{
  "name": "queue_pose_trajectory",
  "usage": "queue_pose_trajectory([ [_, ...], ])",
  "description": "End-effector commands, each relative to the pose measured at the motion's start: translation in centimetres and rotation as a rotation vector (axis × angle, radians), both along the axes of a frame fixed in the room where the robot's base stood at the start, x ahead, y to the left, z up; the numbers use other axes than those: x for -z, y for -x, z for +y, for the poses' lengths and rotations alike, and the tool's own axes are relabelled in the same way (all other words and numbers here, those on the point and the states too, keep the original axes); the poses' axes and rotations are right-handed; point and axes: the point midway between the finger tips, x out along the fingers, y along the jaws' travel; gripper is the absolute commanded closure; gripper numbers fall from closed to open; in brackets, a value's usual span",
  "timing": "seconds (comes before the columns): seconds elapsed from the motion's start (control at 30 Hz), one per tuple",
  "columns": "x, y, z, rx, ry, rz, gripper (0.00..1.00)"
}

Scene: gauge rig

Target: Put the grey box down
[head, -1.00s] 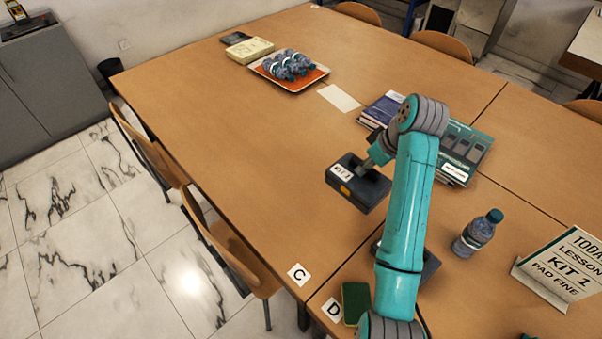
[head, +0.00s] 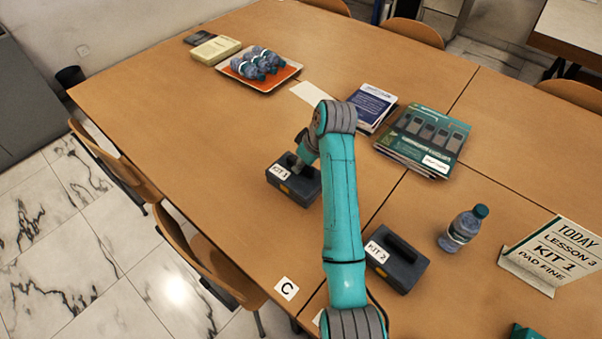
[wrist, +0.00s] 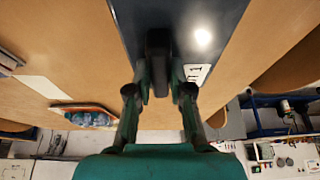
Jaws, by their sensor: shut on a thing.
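The held grey box (head: 290,184) is dark, with a white KIT label whose number is unclear and a small orange patch. My gripper (head: 297,162) is shut on its top handle, seen from behind my arm. The box looks level and is over or on the left part of the wooden table (head: 215,150); I cannot tell whether its underside touches. In the wrist view the box (wrist: 215,18) fills the top middle, with its dark handle between the fingers of my gripper (wrist: 158,85).
A second dark KIT box (head: 408,270) stands right of my arm, near a water bottle (head: 463,229) and a lesson sign (head: 552,255). Books (head: 425,140) lie behind. A C card (head: 287,288) lies near the front edge. Table around the held box is clear.

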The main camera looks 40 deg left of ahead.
Motion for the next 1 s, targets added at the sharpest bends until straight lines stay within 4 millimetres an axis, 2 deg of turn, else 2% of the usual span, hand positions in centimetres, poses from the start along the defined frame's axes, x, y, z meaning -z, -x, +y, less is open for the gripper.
queue_pose_trajectory([
  [0.2,3.2,0.1,-0.1,0.0,0.002,0.002,1.0],
  [0.3,4.2,0.0,0.0,0.001,0.001,0.001,1.0],
  [0.67,4.5,0.0,0.0,0.0,0.0,0.0,1.0],
  [0.7,4.6,0.0,0.0,0.0,0.001,0.001,0.75],
  [0.8,4.6,0.0,0.0,0.0,0.001,0.001,0.55],
  [1.0,4.6,0.0,0.0,0.0,0.001,0.001,0.55],
])
